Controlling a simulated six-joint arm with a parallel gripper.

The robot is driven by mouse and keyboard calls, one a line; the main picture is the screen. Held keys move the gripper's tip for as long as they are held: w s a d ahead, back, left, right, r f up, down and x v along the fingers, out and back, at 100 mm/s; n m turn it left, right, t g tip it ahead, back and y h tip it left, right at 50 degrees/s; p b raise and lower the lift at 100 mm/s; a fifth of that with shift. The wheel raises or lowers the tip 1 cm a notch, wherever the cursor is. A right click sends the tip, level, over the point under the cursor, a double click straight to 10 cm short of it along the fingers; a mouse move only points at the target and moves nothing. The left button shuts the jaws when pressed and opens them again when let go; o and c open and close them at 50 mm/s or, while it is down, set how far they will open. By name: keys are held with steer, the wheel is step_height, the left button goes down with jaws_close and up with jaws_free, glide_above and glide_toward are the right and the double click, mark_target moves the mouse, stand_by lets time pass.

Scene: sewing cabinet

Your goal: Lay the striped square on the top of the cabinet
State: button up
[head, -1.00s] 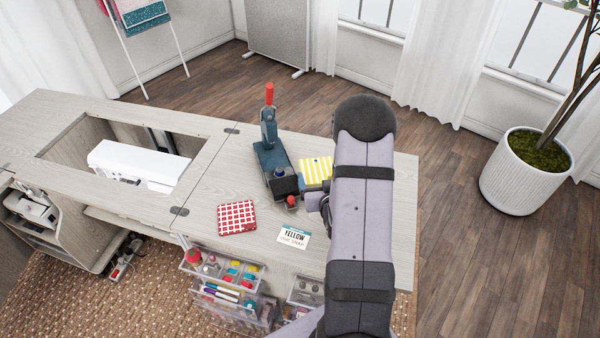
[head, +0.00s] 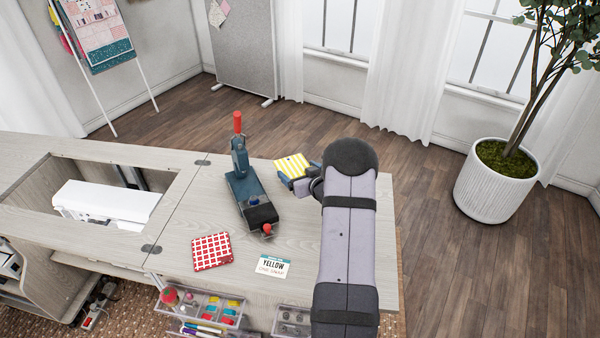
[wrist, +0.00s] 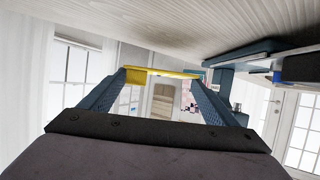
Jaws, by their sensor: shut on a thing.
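The yellow-and-white striped square (head: 291,166) is in the jaws of my gripper (head: 300,184), near the far right part of the cabinet top (head: 200,215). In the wrist view, my gripper (wrist: 160,74) has its two fingers on either end of the square's yellow edge (wrist: 160,73). The cabinet top (wrist: 170,25) fills the upper part of that view, with a visible gap to the square. The square appears held clear of the surface. My arm covers part of the cabinet's right side in the head view.
A snap press (head: 243,185) with a red handle stands just left of the square. A red checked square (head: 212,251) and a "YELLOW" card (head: 271,265) lie nearer the front. Clear drawers (head: 205,305) hang at the front edge. The sewing machine (head: 105,203) sits in the left opening.

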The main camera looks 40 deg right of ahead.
steer(key=shift+f, duration=0.15)
steer(key=shift+f+b, duration=1.65)
steer(key=shift+f, duration=0.4)
steer(key=shift+f+b, duration=0.5)
stand_by(1.8)
steer(key=o, duration=1.4)
steer(key=shift+c, duration=0.2)
steer(key=shift+s, duration=0.15)
steer(key=shift+b+v, duration=0.4)
steer(key=shift+v, duration=3.2)
steer(key=shift+r, duration=0.1)
